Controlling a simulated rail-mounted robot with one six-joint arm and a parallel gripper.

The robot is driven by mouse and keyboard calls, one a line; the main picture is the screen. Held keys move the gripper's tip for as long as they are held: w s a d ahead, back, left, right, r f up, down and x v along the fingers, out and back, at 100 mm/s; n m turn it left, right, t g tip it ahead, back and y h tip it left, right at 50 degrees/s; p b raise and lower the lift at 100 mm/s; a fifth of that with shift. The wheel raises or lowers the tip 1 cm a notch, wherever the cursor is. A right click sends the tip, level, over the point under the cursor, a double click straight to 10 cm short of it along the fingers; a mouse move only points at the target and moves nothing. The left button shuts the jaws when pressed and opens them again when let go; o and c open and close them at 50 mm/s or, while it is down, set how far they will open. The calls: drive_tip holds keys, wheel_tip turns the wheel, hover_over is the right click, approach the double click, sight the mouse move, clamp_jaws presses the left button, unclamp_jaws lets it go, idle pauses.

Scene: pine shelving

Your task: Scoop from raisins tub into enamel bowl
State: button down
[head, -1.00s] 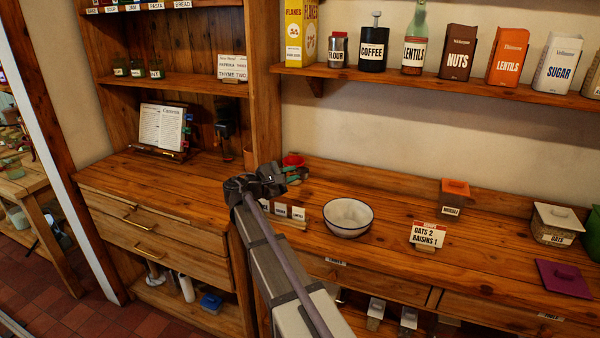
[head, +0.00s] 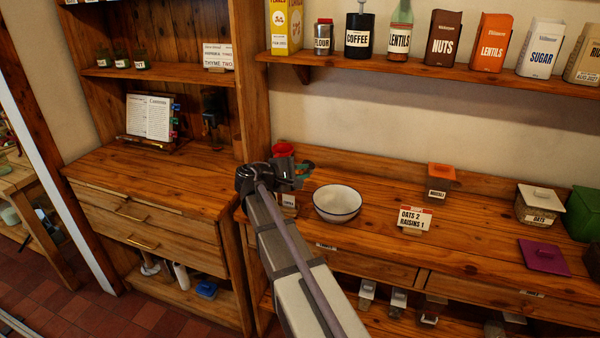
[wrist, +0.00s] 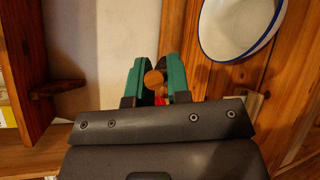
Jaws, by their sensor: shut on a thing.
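My gripper (head: 300,173) is above the counter, left of the enamel bowl. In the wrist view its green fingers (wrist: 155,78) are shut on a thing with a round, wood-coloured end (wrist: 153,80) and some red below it. This looks like a scoop; most of it is hidden. A red cup-like shape (head: 283,150) shows beside the gripper in the head view; I cannot tell if it is part of the held thing. The white enamel bowl (head: 337,203) with a blue rim stands upright, looking empty. It also shows in the wrist view (wrist: 232,30). I cannot identify the raisins tub.
A card (head: 411,220) reads "OATS 2 RAISINS 1". A shelf of canisters (head: 440,68) overhangs the back.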

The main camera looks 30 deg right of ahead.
idle(0.4)
drive_tip(key=shift+m+t+y, duration=0.3)
drive_tip(key=shift+m+y, duration=0.4)
drive_tip(key=shift+m, duration=0.2)
drive_tip(key=shift+s+d+f+b, duration=0.15)
drive_tip(key=shift+f+b, duration=0.15)
drive_tip(key=shift+f, duration=0.35)
drive_tip(key=shift+s+f+b, duration=0.2)
drive_tip(key=shift+f+b, duration=0.05)
drive_tip(key=shift+f, duration=0.45)
drive_tip(key=shift+s+d+f+b, duration=0.15)
drive_tip(key=shift+f+b, duration=0.15)
drive_tip(key=shift+f, duration=0.35)
drive_tip(key=shift+s+d+f+m+t+y, duration=0.3)
drive_tip(key=shift+s+f+m+y, duration=0.15)
drive_tip(key=shift+f, duration=0.15)
drive_tip(key=shift+s+d+f+m+t+y, duration=0.35)
drive_tip(key=shift+s+f, duration=0.1)
drive_tip(key=shift+f, duration=0.1)
drive_tip(key=shift+s+d+f+m+t+y, duration=0.5)
drive_tip(key=shift+s+f+m+t+y, duration=0.1)
drive_tip(key=shift+s+m+y, duration=0.15)
drive_tip(key=shift+w, duration=0.1)
